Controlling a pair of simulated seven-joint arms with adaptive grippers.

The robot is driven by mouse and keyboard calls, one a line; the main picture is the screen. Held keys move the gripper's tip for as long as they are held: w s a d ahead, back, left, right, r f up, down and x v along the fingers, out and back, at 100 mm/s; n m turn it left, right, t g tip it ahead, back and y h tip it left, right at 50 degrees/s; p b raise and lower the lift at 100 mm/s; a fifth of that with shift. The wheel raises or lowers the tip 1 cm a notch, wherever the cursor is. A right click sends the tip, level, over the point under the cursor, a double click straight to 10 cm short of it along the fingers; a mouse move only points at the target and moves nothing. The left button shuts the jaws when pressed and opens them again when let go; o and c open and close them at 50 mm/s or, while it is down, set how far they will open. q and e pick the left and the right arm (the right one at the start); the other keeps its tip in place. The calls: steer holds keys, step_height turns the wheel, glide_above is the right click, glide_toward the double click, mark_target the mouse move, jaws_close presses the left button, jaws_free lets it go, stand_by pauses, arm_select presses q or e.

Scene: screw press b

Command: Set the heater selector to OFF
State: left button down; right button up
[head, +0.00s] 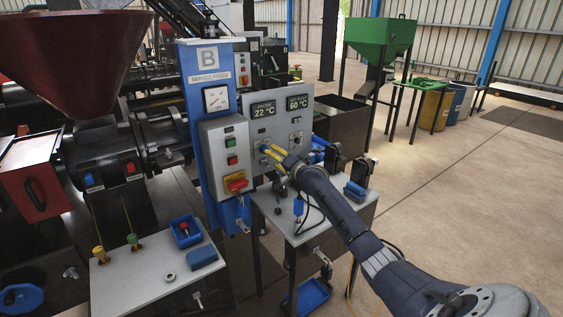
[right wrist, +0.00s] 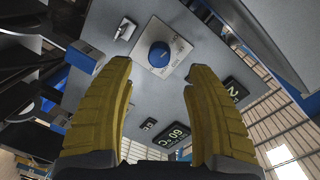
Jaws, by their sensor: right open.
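A round blue knob (right wrist: 159,54) sits on a pale square plate with markings on the grey control panel (right wrist: 135,98) in the right wrist view. It looks like the heater selector; the lettering is too small to read and its setting cannot be told. My right gripper (right wrist: 160,70) is open, with its two yellow fingers on either side of the knob's line and the knob just beyond the tips. Contact cannot be told. In the head view my right gripper (head: 270,156) is at the left lower part of the panel (head: 275,125) and hides much of the knob. My left gripper is not in view.
The panel's displays (head: 264,110) read 22 °C and 60 °C. Below is a bench (head: 310,232) with small blue items.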

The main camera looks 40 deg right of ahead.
steer(key=shift+s+r, duration=0.2)
steer(key=shift+s, duration=2)
